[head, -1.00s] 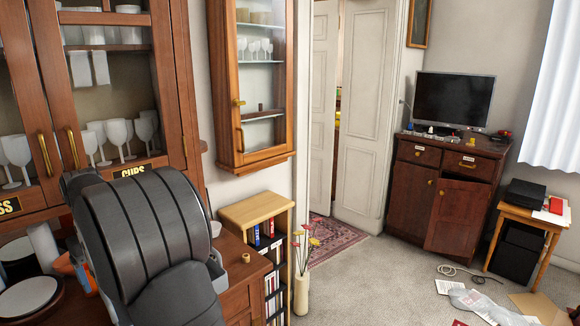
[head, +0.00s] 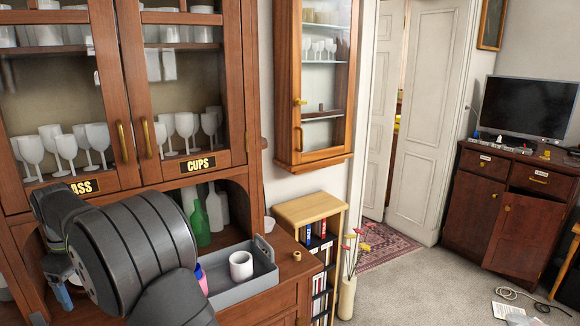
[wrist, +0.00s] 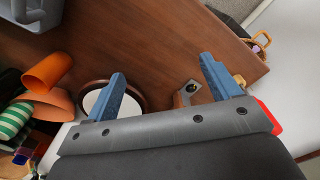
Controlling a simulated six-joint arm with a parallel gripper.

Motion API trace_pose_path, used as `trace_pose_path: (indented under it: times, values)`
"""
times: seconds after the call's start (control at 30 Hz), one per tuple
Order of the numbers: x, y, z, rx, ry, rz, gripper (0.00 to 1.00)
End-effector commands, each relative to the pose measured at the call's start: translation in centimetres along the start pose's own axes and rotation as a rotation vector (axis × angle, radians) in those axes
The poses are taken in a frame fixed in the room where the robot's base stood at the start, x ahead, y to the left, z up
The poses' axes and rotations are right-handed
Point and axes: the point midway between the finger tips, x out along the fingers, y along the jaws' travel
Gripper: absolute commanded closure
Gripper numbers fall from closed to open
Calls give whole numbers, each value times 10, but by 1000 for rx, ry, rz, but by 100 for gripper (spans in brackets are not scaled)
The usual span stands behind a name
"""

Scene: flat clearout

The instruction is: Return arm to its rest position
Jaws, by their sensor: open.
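My gripper (wrist: 163,84) is open, with its two blue fingers apart and nothing between them in the wrist view. It hangs over a brown wooden top (wrist: 150,40), and I cannot tell its height above it. In the head view, my dark arm fills the lower left, in front of the wooden cabinet (head: 112,100), and one blue fingertip shows below it. A round dish with a brown rim (wrist: 133,92) lies below and between the fingers in the wrist view, partly hidden by the left finger.
A grey tray (head: 262,274) holding a white mug (head: 241,265) stands on the cabinet's counter. An orange cup (wrist: 47,73) and a green striped thing (wrist: 14,119) lie left of my fingers. A low bookcase (head: 311,212) stands right of the counter; the carpet beyond is mostly open.

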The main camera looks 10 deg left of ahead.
Motion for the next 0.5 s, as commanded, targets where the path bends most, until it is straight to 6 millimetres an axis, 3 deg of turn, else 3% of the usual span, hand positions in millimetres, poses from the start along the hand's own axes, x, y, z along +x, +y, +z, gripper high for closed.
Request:
trace_pose_path:
  times: [0.2,0.5]
  values:
    - [8,-30,-33,-163,0,0,18]
    - [40,-63,-72,-170,-1,-1,18]
